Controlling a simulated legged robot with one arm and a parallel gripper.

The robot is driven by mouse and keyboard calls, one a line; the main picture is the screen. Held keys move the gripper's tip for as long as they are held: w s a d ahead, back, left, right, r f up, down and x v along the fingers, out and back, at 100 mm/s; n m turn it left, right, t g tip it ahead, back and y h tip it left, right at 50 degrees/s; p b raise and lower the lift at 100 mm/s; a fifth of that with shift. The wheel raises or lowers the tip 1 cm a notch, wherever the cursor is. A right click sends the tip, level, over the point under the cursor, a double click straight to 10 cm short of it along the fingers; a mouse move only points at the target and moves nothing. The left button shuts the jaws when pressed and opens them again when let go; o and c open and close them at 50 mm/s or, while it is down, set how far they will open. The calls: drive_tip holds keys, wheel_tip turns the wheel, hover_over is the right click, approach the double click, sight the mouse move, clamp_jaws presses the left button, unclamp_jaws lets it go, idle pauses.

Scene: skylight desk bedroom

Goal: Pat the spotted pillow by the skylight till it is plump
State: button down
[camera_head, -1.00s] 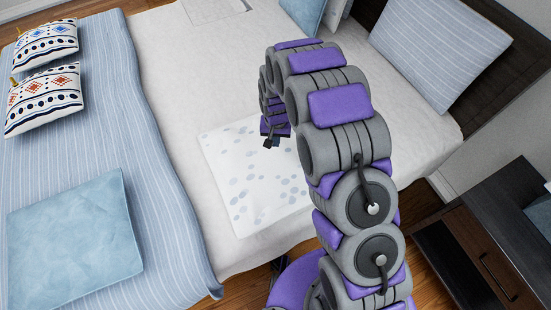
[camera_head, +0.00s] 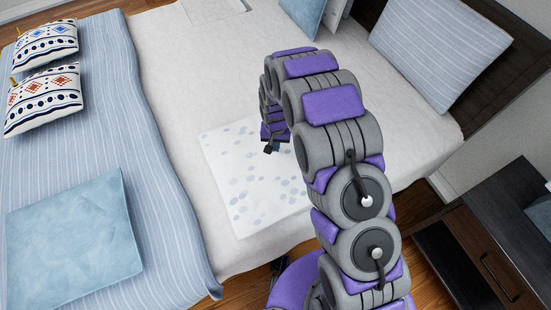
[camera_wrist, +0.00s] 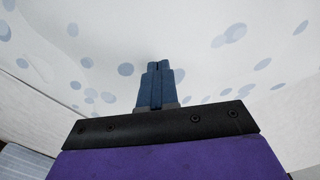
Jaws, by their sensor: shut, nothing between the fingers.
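The spotted pillow (camera_head: 245,185) is white with pale blue-grey spots and lies flat on the white bed near its front edge. My arm covers part of its right side. My gripper (camera_head: 270,151) hangs over the pillow's upper right part, fingers pointing down, in the head view. In the wrist view the gripper (camera_wrist: 155,68) is shut and empty, its blue fingertips together in front of the spotted surface (camera_wrist: 215,60). I cannot tell whether the fingertips touch the pillow.
A blue striped blanket (camera_head: 160,190) covers the bed's left side, with a light blue cushion (camera_head: 75,240) and two patterned cushions (camera_head: 45,98) on it. A striped pillow (camera_head: 440,50) leans at the headboard. A dark nightstand (camera_head: 490,245) stands at the right.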

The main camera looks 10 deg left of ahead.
drive_tip(key=shift+r+p, duration=0.85)
drive_tip(key=shift+r, duration=2.35)
drive_tip(key=shift+r, duration=0.1)
